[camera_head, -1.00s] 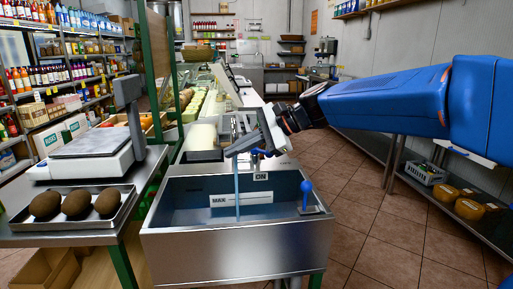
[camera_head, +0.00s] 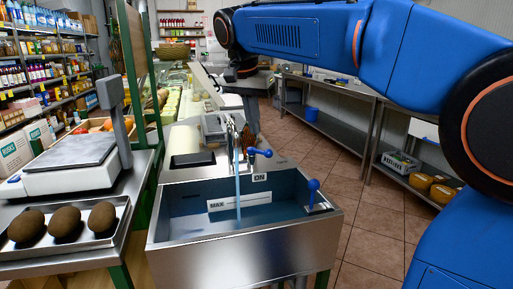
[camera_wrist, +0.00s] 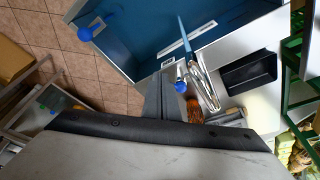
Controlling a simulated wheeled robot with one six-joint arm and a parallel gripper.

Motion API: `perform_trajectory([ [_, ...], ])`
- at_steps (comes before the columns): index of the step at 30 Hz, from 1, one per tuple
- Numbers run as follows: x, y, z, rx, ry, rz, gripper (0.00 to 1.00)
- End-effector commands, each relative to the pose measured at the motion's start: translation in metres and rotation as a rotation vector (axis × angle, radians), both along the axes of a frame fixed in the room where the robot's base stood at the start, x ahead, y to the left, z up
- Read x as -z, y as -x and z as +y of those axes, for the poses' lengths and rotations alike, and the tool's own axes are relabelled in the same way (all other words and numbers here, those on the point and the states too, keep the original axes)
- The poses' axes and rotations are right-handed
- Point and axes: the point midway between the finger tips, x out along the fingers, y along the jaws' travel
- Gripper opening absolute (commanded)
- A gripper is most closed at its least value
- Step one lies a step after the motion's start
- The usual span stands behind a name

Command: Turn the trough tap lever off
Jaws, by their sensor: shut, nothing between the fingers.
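The metal trough (camera_head: 245,237) stands in front of me with blue water inside. A chrome tap (camera_wrist: 205,82) rises at its far edge, and a blue stream (camera_head: 237,190) runs from it into the trough. The tap's blue-knobbed lever (camera_head: 260,153) points right, just above the ON label (camera_head: 260,177); its knob also shows in the wrist view (camera_wrist: 181,87). My gripper (camera_wrist: 160,92) is shut and empty, close beside the lever knob; I cannot tell whether they touch. In the head view my gripper is partly hidden behind the tap.
A scale (camera_head: 75,165) and a tray (camera_head: 50,250) with three brown fruits sit on the left. A steel shelf (camera_head: 340,130) runs along the right. The tiled floor between is clear.

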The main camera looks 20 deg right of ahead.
Motion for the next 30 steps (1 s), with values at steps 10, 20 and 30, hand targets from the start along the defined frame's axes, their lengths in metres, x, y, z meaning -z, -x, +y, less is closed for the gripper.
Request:
perform_trajectory([
  [10, 0.021, -0.009, -0.004, 0.015, 0.008, -0.001, 0.0],
  [20, 0.077, -0.021, -0.016, 0.015, 0.007, 0.0, 0.0],
  [30, 0.098, -0.047, -0.039, 0.016, 0.006, -0.004, 0.0],
])
